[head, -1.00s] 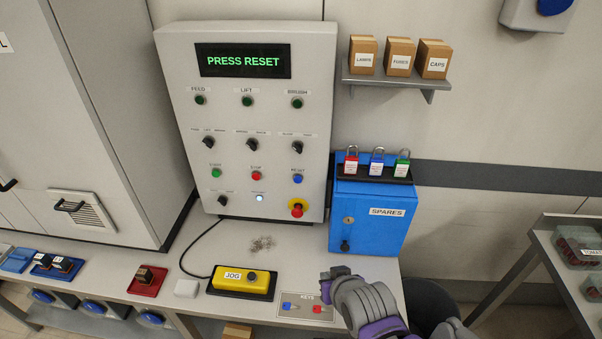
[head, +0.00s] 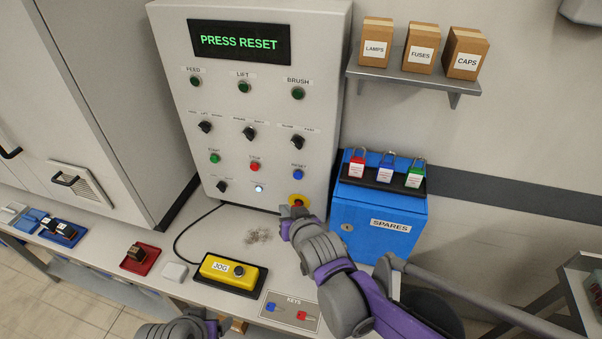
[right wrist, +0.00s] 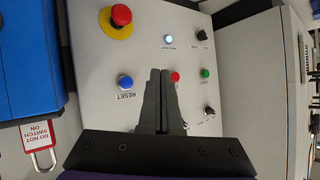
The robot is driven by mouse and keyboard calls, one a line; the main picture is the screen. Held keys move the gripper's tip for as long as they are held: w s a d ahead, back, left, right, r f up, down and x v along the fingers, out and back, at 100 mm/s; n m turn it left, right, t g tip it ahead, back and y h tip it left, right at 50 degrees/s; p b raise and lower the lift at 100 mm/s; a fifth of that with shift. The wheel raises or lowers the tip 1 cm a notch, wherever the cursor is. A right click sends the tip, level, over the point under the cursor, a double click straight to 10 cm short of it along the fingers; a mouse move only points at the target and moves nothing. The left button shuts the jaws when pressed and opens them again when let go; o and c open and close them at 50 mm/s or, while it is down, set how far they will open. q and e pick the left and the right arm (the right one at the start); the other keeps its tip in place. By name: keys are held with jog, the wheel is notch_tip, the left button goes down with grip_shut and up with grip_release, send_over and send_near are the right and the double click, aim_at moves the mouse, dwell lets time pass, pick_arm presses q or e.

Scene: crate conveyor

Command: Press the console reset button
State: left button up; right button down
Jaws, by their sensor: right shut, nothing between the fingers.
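The blue reset button (head: 298,174) sits on the lower right of the grey console (head: 225,110), whose display (head: 240,42) reads PRESS RESET. My right gripper (head: 287,214) is in front of the console's lower edge, below the reset button and overlapping the red emergency stop (head: 297,202). In the right wrist view, the right gripper (right wrist: 160,72) is shut and empty, its fingers pointing at the panel. The blue reset button (right wrist: 126,82) lies just left of the fingertips there, with no contact visible. My left arm shows only partly at the bottom; its fingers cannot be made out.
A blue SPARES box (head: 375,225) with padlocks stands right of the console. A yellow JOG pendant (head: 230,272) and a KEYS card (head: 290,310) lie on the bench. The red stop button (right wrist: 175,76) is close to the fingertips in the wrist view. A shelf (head: 412,75) holds cartons.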

aim_at(298, 176)
jog(key=shift+a, duration=0.15)
jog(key=w+d, duration=0.3)
jog(key=w, duration=0.5)
jog(key=shift+w, duration=0.15)
dwell(0.3)
jog(key=shift+w, duration=0.1)
dwell(1.8)
jog(key=shift+w, duration=0.35)
jog(key=shift+w+d, duration=0.2)
jog(key=shift+w, duration=0.2)
dwell(0.6)
jog(key=shift+s, duration=0.15)
jog(key=shift+s+a, duration=0.25)
jog(key=shift+s, duration=0.45)
